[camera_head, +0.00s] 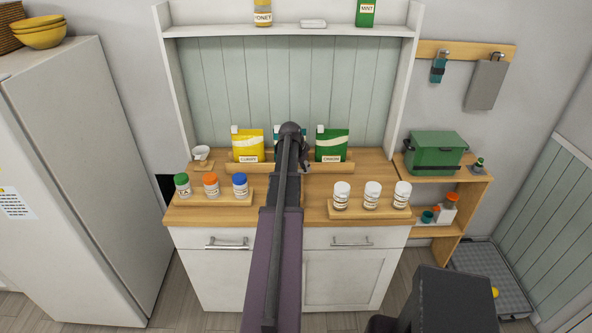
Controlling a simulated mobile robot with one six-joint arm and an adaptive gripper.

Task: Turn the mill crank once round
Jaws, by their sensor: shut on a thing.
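My arm (280,240) reaches from the bottom of the view over the middle of the wooden counter (316,187), up to a dark rounded joint in front of the packets. I cannot make out the gripper's fingers; the arm hides what lies behind and under it. I cannot make out the mill or its crank with certainty. A small white cup-like piece on a wooden base (202,157) stands at the back left of the counter, apart from the visible part of my arm; I cannot tell what it is.
Three jars with green, orange and blue lids (211,187) stand front left, three white-lidded jars (372,195) front right. Yellow (248,145) and green (332,144) packets stand at the back, with another partly hidden. A green box (435,154) sits on the right side shelf.

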